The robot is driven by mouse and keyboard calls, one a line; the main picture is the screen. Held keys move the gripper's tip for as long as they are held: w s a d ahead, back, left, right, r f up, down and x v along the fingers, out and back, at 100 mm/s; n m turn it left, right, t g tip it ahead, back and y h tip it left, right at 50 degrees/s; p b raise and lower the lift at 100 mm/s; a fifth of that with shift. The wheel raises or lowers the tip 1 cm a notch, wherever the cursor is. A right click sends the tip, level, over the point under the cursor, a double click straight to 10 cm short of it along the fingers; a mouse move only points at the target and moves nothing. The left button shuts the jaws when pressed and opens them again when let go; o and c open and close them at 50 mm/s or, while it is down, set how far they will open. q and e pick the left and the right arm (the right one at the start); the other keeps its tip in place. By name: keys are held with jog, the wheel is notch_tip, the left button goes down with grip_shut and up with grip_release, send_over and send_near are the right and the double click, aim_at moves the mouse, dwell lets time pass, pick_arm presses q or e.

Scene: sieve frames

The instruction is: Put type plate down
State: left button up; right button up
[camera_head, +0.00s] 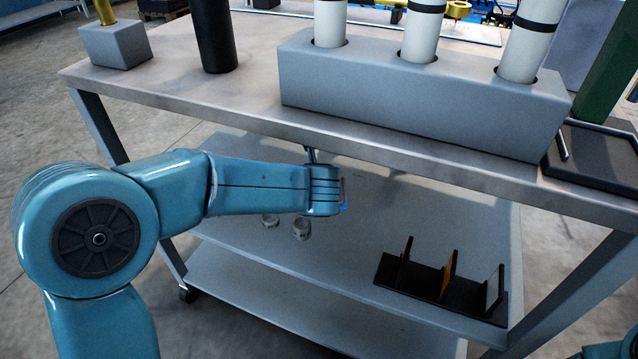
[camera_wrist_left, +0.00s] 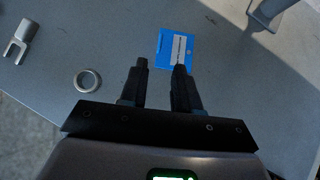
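A blue plate with a white label, which looks like the type plate (camera_wrist_left: 170,46), lies flat on a grey surface in the left wrist view. My left gripper (camera_wrist_left: 161,66) is open, with a clear gap between its two dark fingers. Its right fingertip overlaps the lower part of the plate in the picture; I cannot tell whether it touches. The left fingertip is left of the plate. In the head view my left arm reaches over the middle shelf (camera_head: 390,220), and its wrist hides the fingers. A small bright blue patch shows beside the wrist. My right gripper is out of view.
A metal ring (camera_wrist_left: 87,80) and a forked piece (camera_wrist_left: 20,42) lie left of the gripper. A black rack (camera_head: 440,290) with upright dividers stands on the shelf at right. The tabletop (camera_head: 250,95) above carries a grey block (camera_head: 420,95) holding white tubes.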

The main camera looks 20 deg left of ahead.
pick_arm(q)
jog(key=shift+p+v, duration=0.3)
jog(key=shift+v, duration=1.1)
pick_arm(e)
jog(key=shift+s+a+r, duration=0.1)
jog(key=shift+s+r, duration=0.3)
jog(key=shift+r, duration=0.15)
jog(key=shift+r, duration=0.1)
